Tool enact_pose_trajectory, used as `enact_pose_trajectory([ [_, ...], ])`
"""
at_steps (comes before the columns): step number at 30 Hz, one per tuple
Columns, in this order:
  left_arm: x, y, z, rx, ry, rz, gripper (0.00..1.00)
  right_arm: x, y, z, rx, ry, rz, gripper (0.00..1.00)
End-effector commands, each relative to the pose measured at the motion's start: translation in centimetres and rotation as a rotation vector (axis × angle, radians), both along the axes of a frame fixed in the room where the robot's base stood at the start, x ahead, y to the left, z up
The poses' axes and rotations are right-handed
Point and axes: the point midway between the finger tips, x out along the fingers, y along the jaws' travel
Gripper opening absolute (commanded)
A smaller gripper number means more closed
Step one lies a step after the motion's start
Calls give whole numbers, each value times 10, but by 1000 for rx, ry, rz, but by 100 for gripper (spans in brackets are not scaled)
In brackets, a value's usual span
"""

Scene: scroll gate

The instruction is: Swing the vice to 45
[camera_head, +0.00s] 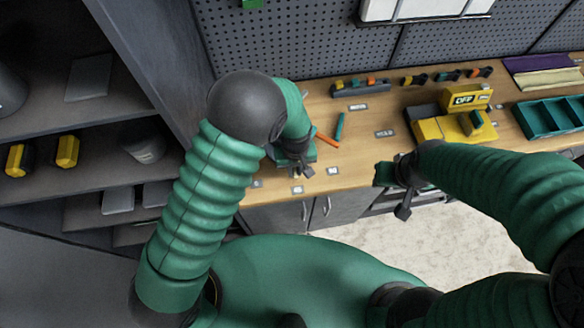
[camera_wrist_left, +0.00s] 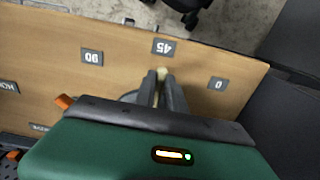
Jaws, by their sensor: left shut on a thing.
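The vice stands on the wooden bench, mostly hidden by my left arm in the head view. In the left wrist view a bit of its round grey base (camera_wrist_left: 130,97) and a pale handle tip (camera_wrist_left: 162,72) show. My left gripper (camera_wrist_left: 158,88) is shut on that handle, which points close to the 45 label (camera_wrist_left: 163,47). The 90 label (camera_wrist_left: 92,57) and 0 label (camera_wrist_left: 217,83) lie either side. In the head view my left gripper (camera_head: 301,171) is low by the bench's front edge. My right gripper (camera_head: 396,190) hangs in front of the bench; its jaw opening is unclear.
An orange stick (camera_head: 327,139) and a teal stick (camera_head: 340,127) lie right of the vice. A yellow machine reading OFF (camera_head: 465,99) and a teal divided bin (camera_head: 550,117) stand farther right. Grey shelves (camera_head: 75,130) rise at the left. The floor before the bench is clear.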

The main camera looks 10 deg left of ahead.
Motion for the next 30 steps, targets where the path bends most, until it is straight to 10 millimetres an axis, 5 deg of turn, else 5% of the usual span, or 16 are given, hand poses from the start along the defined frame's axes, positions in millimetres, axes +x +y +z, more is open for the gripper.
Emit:
enact_pose_trajectory([
  [14, -7, -3, -4, 2, 19, 7, 0, 0, 0, -1, 0, 0, 0, 36],
  [15, -7, -3, -4, 2, 19, 6, 16, 0, 0, -1, 0, 0, 0, 36],
  [20, -5, -2, -3, 2, 13, 6, 36, 0, 0, -1, 0, 0, 0, 36],
  [30, -1, -2, 2, 0, 4, 7, 36, 0, 0, -1, 0, 0, 0, 36],
])
